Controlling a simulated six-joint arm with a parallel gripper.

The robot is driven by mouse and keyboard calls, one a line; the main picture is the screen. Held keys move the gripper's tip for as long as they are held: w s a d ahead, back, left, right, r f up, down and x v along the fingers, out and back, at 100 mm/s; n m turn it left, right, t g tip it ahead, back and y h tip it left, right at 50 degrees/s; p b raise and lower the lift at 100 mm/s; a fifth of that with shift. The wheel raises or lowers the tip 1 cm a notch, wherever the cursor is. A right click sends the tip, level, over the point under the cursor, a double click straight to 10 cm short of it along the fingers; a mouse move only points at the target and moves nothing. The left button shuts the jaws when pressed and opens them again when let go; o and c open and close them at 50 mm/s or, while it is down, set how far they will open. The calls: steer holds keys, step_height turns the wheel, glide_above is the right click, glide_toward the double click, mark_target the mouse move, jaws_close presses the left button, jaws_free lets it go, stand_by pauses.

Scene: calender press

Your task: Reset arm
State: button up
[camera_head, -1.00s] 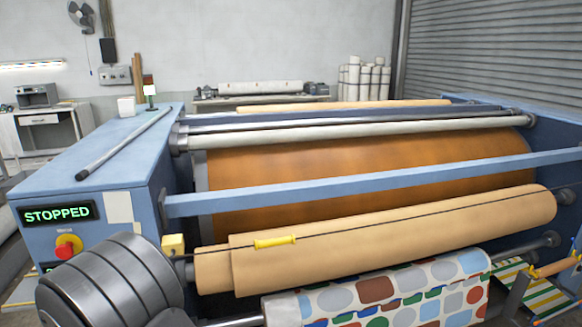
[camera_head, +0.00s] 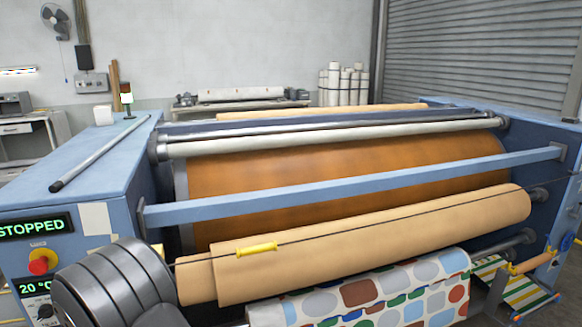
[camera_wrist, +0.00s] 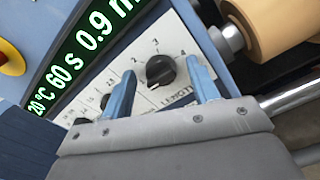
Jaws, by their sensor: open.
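In the wrist view my gripper (camera_wrist: 160,68) is open, with its two blue fingers spread apart and nothing held. A black dial knob (camera_wrist: 160,70) marked LENGTH shows between the fingertips on a white scale plate. I cannot tell the exact gap to it, but neither finger visibly touches it. The left finger partly hides another dial area. The green display (camera_wrist: 75,65) beside it reads 20 °C, 60 s, 0.9 m. In the head view the gripper does not show; part of my grey arm fills the lower left. The press display (camera_head: 33,226) reads STOPPED.
A red stop button (camera_head: 39,262) on yellow sits below the display. A blue guard bar (camera_head: 350,188) crosses in front of the orange drum (camera_head: 340,170). A cord with a yellow handle (camera_head: 257,248) runs before a tan roll (camera_head: 400,235). Patterned fabric (camera_head: 375,292) hangs below.

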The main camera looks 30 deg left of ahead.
steer(key=m, duration=1.2)
steer(key=shift+w+d+f, duration=0.1)
steer(key=shift+f, duration=0.15)
stand_by(0.4)
steer(key=o, duration=1)
steer(key=s+d+f+n, duration=0.6)
steer(key=s+d+n, duration=0.2)
steer(key=n, duration=0.1)
steer(key=s+d+f+n, duration=0.5)
steer(key=s+d+n, duration=0.3)
steer(key=s+d, duration=0.1)
steer(key=x, duration=1)
steer(key=shift+w+a, duration=0.2)
